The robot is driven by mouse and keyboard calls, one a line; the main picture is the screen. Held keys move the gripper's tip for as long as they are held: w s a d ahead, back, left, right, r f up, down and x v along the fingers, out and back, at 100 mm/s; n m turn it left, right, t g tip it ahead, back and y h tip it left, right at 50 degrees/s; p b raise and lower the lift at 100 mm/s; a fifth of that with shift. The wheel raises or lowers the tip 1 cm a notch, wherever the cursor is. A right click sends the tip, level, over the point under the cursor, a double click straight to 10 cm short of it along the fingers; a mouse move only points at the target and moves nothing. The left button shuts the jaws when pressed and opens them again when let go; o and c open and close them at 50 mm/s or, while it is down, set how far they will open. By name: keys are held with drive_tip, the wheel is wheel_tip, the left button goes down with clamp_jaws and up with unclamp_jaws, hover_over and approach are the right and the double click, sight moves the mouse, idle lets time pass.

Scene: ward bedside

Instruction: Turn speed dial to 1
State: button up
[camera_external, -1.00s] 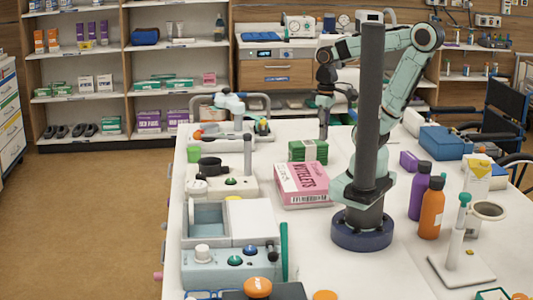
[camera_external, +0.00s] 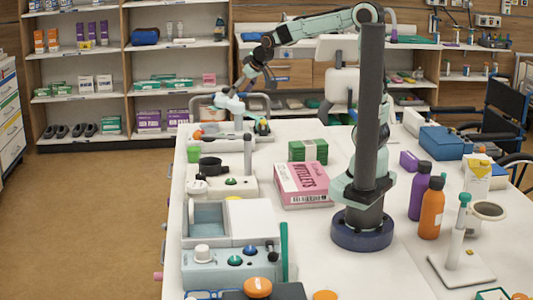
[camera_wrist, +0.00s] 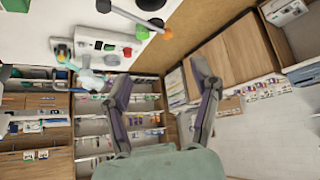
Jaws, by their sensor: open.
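My gripper (camera_external: 241,84) is raised over the far left of the table, near the teal-topped device (camera_external: 229,104). In the wrist view its fingers (camera_wrist: 163,95) are spread wide with nothing between them. I cannot tell which control is the speed dial. The wrist view shows a white panel (camera_wrist: 93,38) with several small coloured controls.
A pink box (camera_external: 302,184) and a green box (camera_external: 308,150) stand mid-table. Purple (camera_external: 419,190) and orange (camera_external: 432,208) bottles and a white stand (camera_external: 460,262) are at the right. Shelves (camera_external: 130,75) line the back wall. Some bare table lies between the left units and the pink box.

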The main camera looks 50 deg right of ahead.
drive_tip(key=w+a+f, duration=0.3)
drive_tip(key=w+f, duration=0.4)
drive_tip(key=w, duration=0.1)
hover_over(201, 174)
drive_tip(key=s+d, duration=0.1)
drive_tip(key=d, duration=0.1)
wheel_tip(201, 174, down, 4)
drive_tip(key=f+g, duration=0.1)
drive_tip(key=f, duration=0.2)
drive_tip(key=s+a+f+g, duration=0.1)
drive_tip(key=f, duration=0.2)
drive_tip(key=a+f, duration=0.1)
drive_tip(key=f, duration=0.2)
drive_tip(key=shift+s+a+n+g+y, duration=0.1)
drive_tip(key=shift+s+n+g+y, duration=0.1)
drive_tip(key=shift+n+g+y, duration=0.15)
drive_tip(key=x, duration=0.5)
drive_tip(key=shift+f, duration=0.45)
drive_tip(key=shift+w+f, duration=0.2)
drive_tip(key=shift+f, duration=0.3)
clamp_jaws()
